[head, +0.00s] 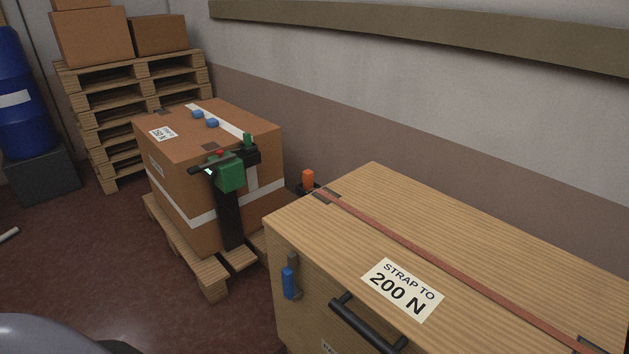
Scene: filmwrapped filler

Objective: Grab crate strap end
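The wooden crate (300,226) stands at the lower right, with a label reading "STRAP TO 200 N" on its lid. A flat reddish strap (430,244) runs across the lid from the far left edge to the lower right. An orange upright piece (308,179) on a dark base stands just past the strap's left end. A blue piece (288,282) sits on the crate's left-hand face below the lid edge. I cannot tell which of these is the strap end. Neither of my grippers is in view.
A cardboard box (180,192) with white tape stands on a low pallet (205,277), with a green and black tool (229,173) at its side. A black handle (366,324) juts from the crate. Stacked pallets (92,97) and a blue drum (20,115) stand behind.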

